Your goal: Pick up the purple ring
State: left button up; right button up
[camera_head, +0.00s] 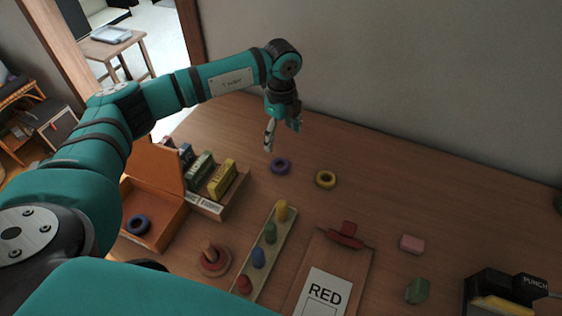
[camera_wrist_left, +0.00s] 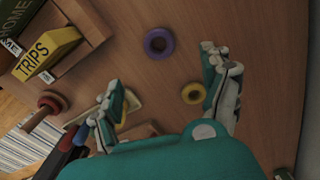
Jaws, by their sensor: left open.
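The purple ring (camera_head: 280,167) lies flat on the wooden table, left of the yellow ring (camera_head: 326,179). In the left wrist view the purple ring (camera_wrist_left: 159,43) lies beyond and between the spread fingers, nothing touching it. My left gripper (camera_head: 282,133) is open and empty, pointing down above the table just behind the purple ring in the head view. Its two fingers also show in the left wrist view (camera_wrist_left: 168,95), with the yellow ring (camera_wrist_left: 194,93) close to the right finger. My right gripper is not in view.
An orange box (camera_head: 154,217) with a blue ring (camera_head: 138,224) in it stands left, beside a holder of small books (camera_head: 221,180). A peg board (camera_head: 265,250), a red ring on a peg stand (camera_head: 213,260) and a clipboard (camera_head: 333,275) lie in front. The table right of the yellow ring is mostly clear.

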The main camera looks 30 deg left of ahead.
pick_arm(q)
send_over(281, 163)
jog(key=s, duration=0.1)
jog(key=f, duration=0.4)
jog(key=d+f, duration=0.1)
jog(key=f, duration=0.1)
jog(key=shift+s+f+p, duration=0.15)
jog(key=shift+f+p, duration=0.25)
jog(key=shift+s+a+f+p, duration=0.1)
jog(key=shift+f+p, duration=0.2)
jog(key=shift+f, duration=1.05)
jog(key=shift+a+f+p, duration=0.1)
jog(key=shift+f+p, duration=0.15)
jog(key=shift+f, duration=1.1)
jog(key=c, duration=1)
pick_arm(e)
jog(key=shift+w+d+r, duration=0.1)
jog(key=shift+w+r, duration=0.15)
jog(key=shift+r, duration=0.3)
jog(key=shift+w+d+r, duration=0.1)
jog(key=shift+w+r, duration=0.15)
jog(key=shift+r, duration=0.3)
